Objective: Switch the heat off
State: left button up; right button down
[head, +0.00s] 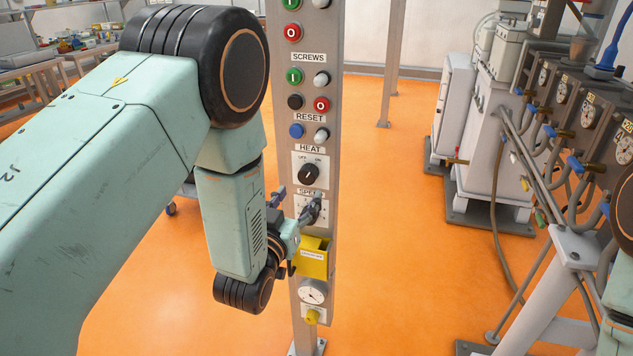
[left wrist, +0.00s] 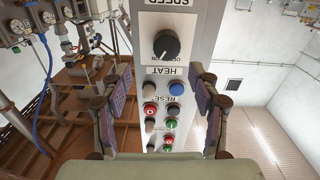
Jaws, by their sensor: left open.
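The heat knob (head: 309,173) is a black dial on a white plate marked OFF and ON, under the HEAT label on the grey control column. Its white mark seems to point up and right, toward ON. The knob also shows upside down at the top middle of the left wrist view (left wrist: 166,44). My left gripper (head: 297,203) is open and empty, in front of the column just below the heat knob, near the SPEED plate, which it partly hides. In the left wrist view its fingers (left wrist: 160,74) stand wide apart, with the knob beyond them. My right gripper is out of view.
Above the heat knob are a blue button (head: 296,131) and several screw buttons and lamps. Below is a yellow box (head: 314,258) and a round gauge (head: 313,291). Machinery with gauges and hoses (head: 562,100) stands at the right. Orange floor beside the column is clear.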

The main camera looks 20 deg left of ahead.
aim_at(306, 178)
pick_arm(q)
jog(key=w, duration=0.1)
jog(key=w+a, duration=0.1)
jog(key=w, duration=0.2)
jog(key=shift+a+f, duration=0.2)
jog(key=shift+a, duration=0.1)
jog(key=shift+w+d+r, duration=0.1)
jog(key=shift+w+d, duration=0.2)
jog(key=shift+w, duration=0.5)
jog(key=shift+w+d, duration=0.25)
jog(key=shift+w, duration=0.5)
jog(key=shift+w+a, duration=0.15)
jog(key=shift+a, duration=0.15)
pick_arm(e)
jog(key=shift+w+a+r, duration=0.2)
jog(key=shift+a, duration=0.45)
pick_arm(q)
jog(key=shift+d, duration=0.3)
jog(key=c, duration=0.5)
jog(key=shift+a, duration=0.25)
jog(key=c, duration=0.4)
jog(key=shift+d, duration=0.1)
jog(key=shift+c, duration=1.4)
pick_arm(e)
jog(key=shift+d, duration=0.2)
